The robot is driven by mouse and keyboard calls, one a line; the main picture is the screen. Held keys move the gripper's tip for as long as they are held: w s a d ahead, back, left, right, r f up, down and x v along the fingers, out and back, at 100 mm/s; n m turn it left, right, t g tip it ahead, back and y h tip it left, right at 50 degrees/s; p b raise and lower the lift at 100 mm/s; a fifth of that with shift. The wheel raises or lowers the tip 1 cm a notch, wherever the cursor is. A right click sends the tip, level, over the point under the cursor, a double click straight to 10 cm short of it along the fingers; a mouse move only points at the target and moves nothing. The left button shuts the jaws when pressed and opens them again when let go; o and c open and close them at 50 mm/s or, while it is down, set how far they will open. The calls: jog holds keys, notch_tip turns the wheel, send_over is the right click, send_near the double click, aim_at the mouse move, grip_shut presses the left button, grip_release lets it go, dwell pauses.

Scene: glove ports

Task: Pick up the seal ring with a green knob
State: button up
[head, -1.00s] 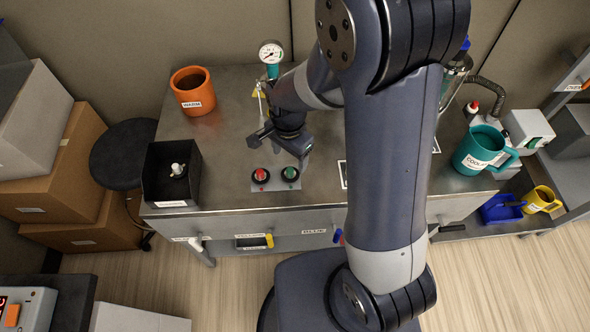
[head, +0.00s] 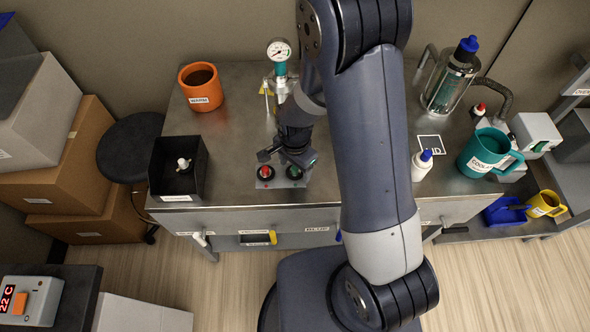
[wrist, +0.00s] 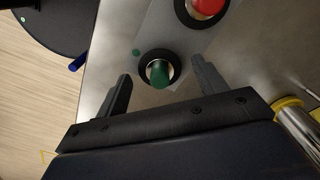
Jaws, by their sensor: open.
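The seal ring with the green knob (wrist: 159,72) is a black ring around an upright green knob, on a light plate near the table's front edge. In the head view the green-knobbed ring (head: 294,172) is partly hidden by my gripper. My gripper (head: 287,158) is open and empty, pointing down over the plate. In the wrist view the green knob lies between the two spread fingers, just beyond their tips. I cannot tell the exact height gap. A similar black ring with a red knob (head: 264,172) sits close beside it, on the left in the head view.
A black open box (head: 160,178) with a white-knobbed piece stands to the left. An orange mug (head: 201,88) and a gauge (head: 279,50) stand behind. A white bottle with a blue cap (head: 421,168) and a teal mug (head: 478,152) are to the right.

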jog(key=shift+s, duration=0.1)
jog(key=c, duration=1.3)
